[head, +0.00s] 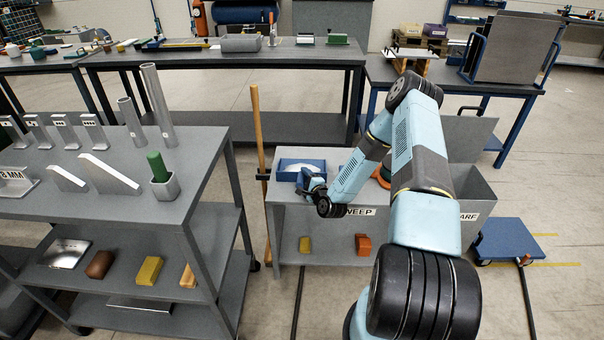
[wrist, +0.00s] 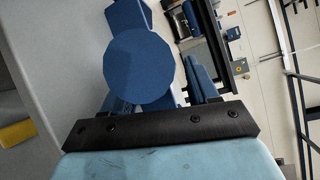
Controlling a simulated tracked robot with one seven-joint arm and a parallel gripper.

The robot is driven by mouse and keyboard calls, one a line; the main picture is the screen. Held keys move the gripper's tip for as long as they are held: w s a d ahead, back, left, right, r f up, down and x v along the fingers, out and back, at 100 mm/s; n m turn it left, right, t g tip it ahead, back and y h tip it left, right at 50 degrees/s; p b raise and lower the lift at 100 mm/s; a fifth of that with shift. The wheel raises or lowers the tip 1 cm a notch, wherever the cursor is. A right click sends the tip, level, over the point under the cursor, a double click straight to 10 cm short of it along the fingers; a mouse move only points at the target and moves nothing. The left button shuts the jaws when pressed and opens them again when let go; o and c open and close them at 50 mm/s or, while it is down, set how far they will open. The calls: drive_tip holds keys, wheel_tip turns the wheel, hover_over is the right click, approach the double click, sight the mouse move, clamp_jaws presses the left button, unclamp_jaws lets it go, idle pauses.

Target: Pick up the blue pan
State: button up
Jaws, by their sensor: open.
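The blue pan (head: 290,165) lies on the top of the grey sweep cart, with a pale inside showing. My gripper (head: 307,181) is open at the pan's near right side, its fingers pointing toward it. In the wrist view a round blue end face (wrist: 138,66) fills much of the space between my fingers, and a blue part (wrist: 127,15) shows beyond it. The round face looks like the end of the pan's handle. Whether the fingers touch it cannot be told. My gripper hides part of the pan's near side in the head view.
The grey cart (head: 284,222) carries a yellow block (head: 304,244) and an orange block (head: 363,244) on its lower shelf. A wooden pole (head: 257,150) stands upright at its left. A grey shelf cart (head: 215,170) stands left, and a blue platform dolly (head: 508,240) right.

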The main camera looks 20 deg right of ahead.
drive_tip(key=shift+w, duration=0.25)
drive_tip(key=shift+c, duration=0.2)
clamp_jaws()
